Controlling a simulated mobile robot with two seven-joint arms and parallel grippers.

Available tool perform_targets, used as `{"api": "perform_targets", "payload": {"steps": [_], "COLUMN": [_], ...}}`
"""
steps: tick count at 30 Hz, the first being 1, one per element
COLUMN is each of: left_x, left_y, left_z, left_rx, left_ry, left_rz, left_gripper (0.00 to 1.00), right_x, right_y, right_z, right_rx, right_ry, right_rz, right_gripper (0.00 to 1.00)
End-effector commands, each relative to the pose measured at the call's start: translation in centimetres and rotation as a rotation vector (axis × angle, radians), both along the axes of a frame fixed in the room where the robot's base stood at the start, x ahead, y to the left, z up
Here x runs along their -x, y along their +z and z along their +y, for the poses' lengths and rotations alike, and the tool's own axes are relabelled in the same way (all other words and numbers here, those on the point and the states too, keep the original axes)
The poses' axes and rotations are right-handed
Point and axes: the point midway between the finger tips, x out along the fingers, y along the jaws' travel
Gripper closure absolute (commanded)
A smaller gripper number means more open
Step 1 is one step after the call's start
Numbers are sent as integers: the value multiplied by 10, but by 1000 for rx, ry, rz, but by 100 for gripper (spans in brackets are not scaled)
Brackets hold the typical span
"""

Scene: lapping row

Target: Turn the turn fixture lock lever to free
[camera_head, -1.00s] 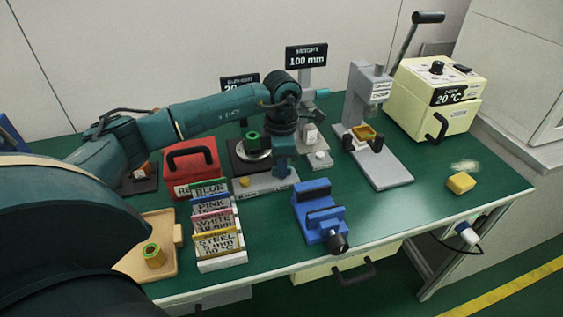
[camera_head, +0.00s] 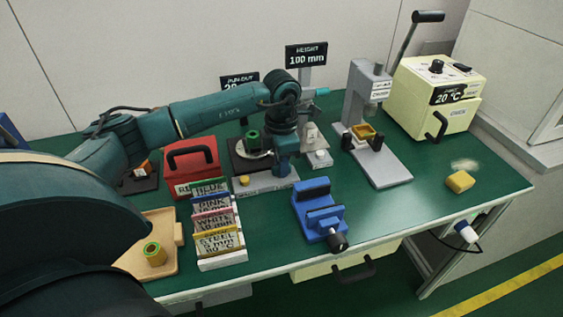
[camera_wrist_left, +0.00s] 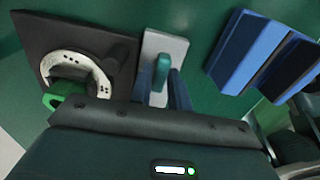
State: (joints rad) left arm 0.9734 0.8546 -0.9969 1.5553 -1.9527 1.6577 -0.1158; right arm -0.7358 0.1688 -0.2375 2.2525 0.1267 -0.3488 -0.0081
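The turn fixture is a dark base (camera_head: 238,163) at the back centre with a green-rimmed part on its pale dial; the dial (camera_wrist_left: 72,66) shows at left in the left wrist view. Beside it lies a light grey plate (camera_head: 262,187) with a yellow knob (camera_head: 244,180). In the left wrist view a teal lever (camera_wrist_left: 161,70) stands out over this plate. My left gripper (camera_head: 283,170) points down at the plate's right part. Its blue fingers (camera_wrist_left: 162,88) are apart, one on each side of the lever; I cannot tell whether they touch it. My right gripper is out of view.
A blue vise (camera_head: 320,212) stands to the right of my gripper. A height gauge (camera_head: 310,135) is close behind it. A red box (camera_head: 192,165) and a card rack (camera_head: 220,255) stand to the left.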

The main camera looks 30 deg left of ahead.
Motion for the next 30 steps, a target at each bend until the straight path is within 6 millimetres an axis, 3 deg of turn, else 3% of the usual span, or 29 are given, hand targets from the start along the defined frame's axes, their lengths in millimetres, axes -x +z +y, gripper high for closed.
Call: {"api": "perform_targets", "payload": {"steps": [6,17,30], "left_x": [0,-1,-1], "left_y": [0,10,100], "left_z": [0,0,0], "left_rx": [0,0,0], "left_ry": [-2,-3,-2], "left_rz": [0,-2,-5], "left_gripper": [64,64,64], "right_x": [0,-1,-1], "right_y": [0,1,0], "right_z": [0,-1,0], "right_rx": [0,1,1], "right_ry": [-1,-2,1], "right_rz": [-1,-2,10], "right_gripper": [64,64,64]}}
